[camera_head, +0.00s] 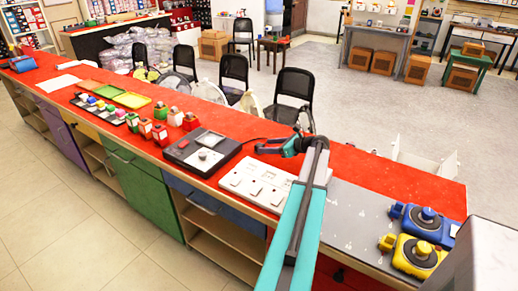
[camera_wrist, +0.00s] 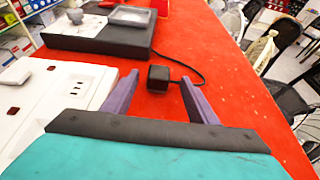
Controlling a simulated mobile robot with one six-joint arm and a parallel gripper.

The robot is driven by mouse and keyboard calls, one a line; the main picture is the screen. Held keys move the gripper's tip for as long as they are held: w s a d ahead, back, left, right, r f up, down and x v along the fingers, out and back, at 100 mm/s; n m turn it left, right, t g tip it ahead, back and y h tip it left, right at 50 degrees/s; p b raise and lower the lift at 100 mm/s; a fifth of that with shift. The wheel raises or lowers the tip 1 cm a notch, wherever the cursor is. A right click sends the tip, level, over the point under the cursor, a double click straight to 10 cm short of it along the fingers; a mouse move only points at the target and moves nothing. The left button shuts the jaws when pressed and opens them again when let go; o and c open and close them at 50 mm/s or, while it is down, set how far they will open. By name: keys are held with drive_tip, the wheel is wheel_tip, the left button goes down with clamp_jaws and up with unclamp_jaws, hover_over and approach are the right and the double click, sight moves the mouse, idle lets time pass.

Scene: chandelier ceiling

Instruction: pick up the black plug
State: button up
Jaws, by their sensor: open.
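The black plug (camera_wrist: 159,76) is a small dark block on the red counter, seen in the wrist view with a black cable running from it to a black device. My gripper (camera_wrist: 158,86) is open, its two purple fingers pointing toward the plug, one on each side in the picture. The plug appears just beyond or level with the fingertips, and I see no contact. In the head view my gripper (camera_head: 261,149) hangs low over the counter.
The black device (camera_head: 202,152) stands left of my gripper. A white socket panel (camera_head: 256,184) lies close by on the near side. Blue (camera_head: 425,220) and yellow (camera_head: 414,255) devices stand at the right. The red counter (camera_head: 350,170) is bare beyond my gripper.

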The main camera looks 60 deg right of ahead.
sight(263, 146)
drive_tip(key=shift+w, duration=0.15)
drive_tip(key=shift+f+p+x, duration=0.2)
drive_tip(key=shift+p+x, duration=0.65)
drive_tip(key=shift+x, duration=1.65)
drive_tip(key=shift+a, duration=0.15)
drive_tip(key=c, duration=1.2)
drive_tip(key=shift+o, duration=0.2)
drive_tip(key=shift+r, duration=0.15)
